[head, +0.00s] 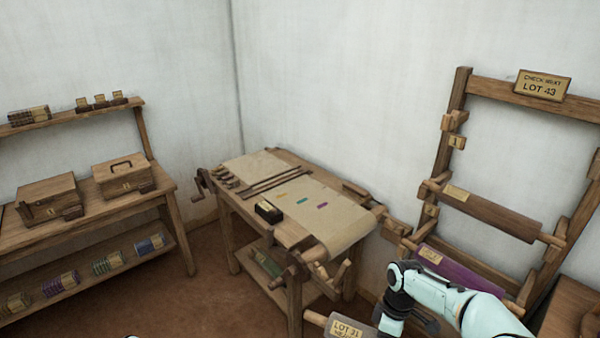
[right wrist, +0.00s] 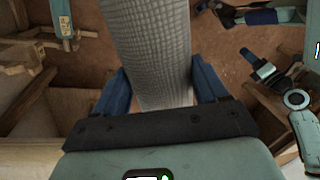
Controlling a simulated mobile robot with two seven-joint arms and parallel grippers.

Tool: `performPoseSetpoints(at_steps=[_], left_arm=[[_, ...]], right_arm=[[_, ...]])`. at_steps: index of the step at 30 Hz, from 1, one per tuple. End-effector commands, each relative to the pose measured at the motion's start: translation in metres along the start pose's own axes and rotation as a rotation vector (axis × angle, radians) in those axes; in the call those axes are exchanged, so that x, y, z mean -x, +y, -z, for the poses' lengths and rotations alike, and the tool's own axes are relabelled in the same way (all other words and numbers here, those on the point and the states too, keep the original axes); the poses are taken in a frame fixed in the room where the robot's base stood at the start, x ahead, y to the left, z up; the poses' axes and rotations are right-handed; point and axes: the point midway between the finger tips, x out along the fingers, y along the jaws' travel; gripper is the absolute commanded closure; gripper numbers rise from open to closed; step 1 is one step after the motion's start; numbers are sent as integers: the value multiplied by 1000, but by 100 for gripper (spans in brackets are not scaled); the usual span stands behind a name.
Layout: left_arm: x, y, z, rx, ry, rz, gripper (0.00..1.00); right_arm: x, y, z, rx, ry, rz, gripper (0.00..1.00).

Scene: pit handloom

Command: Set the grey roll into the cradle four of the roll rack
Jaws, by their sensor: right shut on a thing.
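The grey roll (head: 348,327) shows at the bottom edge of the head view, with a LOT 31 label and a wooden end; the rest is cut off or behind my arm. My right gripper (right wrist: 160,88) is shut on it, a blue finger on each side of the grey woven surface (right wrist: 148,40). The roll rack (head: 452,118) stands at the right against the wall. Its top cradle is empty; a brown roll (head: 490,213) and a purple roll (head: 455,268) lie in cradles below. I cannot make out cradle four. My left gripper is not clearly seen.
A loom table (head: 345,228) with a small black box (head: 268,211) stands in the middle, close to the rack's left side. A shelf bench (head: 178,200) with boxes and yarn is at the left. A LOT 43 sign (head: 543,86) is on the rack's top bar.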

Motion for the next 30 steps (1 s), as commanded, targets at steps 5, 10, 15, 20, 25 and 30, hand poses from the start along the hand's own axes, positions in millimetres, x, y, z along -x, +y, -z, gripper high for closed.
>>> performPoseSetpoints(at_steps=[5,10,15,20,25,30], left_arm=[[0,0,0,0,1,0,48],[0,0,0,0,0,0,48],[0,0,0,0,1,0,48],[0,0,0,0,1,0,48],[0,0,0,0,1,0,48],[0,0,0,0,1,0,48]], right_arm=[[-23,-7,10,-369,75,-1,86],[-43,-13,17,-698,142,-1,86],[-56,-18,22,-933,188,-2,86],[-62,-20,24,-1049,212,-3,86],[-63,-20,25,-1083,220,-3,86],[-75,-20,24,-1083,216,-1,86]])
